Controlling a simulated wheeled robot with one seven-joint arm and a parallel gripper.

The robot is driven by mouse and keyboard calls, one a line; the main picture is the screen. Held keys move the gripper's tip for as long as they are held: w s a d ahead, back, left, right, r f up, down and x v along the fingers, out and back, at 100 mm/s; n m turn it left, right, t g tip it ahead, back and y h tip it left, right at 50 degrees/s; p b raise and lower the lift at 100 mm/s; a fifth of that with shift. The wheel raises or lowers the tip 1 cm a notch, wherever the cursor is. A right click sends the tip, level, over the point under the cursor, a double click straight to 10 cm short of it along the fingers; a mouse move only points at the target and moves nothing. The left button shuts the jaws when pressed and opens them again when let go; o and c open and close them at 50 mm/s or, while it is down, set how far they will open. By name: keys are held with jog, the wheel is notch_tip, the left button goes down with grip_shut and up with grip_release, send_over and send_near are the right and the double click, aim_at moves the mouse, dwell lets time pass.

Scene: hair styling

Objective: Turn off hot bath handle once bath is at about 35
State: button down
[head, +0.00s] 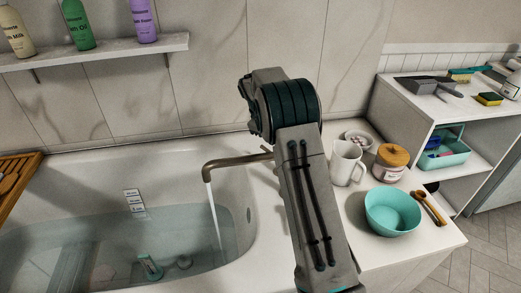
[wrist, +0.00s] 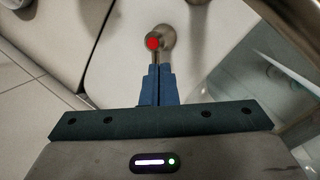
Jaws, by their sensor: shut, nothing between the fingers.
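The bath (head: 100,165) holds clear water. Its bronze spout (head: 235,161) pours a stream of water (head: 214,215) into it. A teal and white device (head: 150,266) lies in the water; I cannot read any temperature on it. In the wrist view the red-tipped hot handle (wrist: 153,44) stands just beyond my fingertips. My gripper (wrist: 158,68) has blue fingers, shut and empty, pointing at the handle's stem. They are very close to it; I cannot tell if they touch. In the head view my arm hides the handle and gripper.
A white label panel (head: 134,201) with small, unreadable text is on the bath wall. Right of my arm, a counter holds a white mug (head: 346,162), a jar (head: 390,162) and a teal bowl (head: 393,210). A bottle shelf (head: 95,52) hangs above the bath.

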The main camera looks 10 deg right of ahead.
jog(key=a+r+n+t, duration=0.2)
jog(key=a+n, duration=0.5)
jog(key=n, duration=1.1)
jog(key=w+d+r+b+x, duration=0.1)
jog(key=w+b+x, duration=0.1)
jog(key=x, duration=0.9)
jog(key=shift+w+d+f+y+b, duration=0.15)
jog(key=shift+d+f+y+b, duration=0.15)
jog(key=shift+d+y+b, duration=0.15)
jog(key=shift+a, duration=0.1)
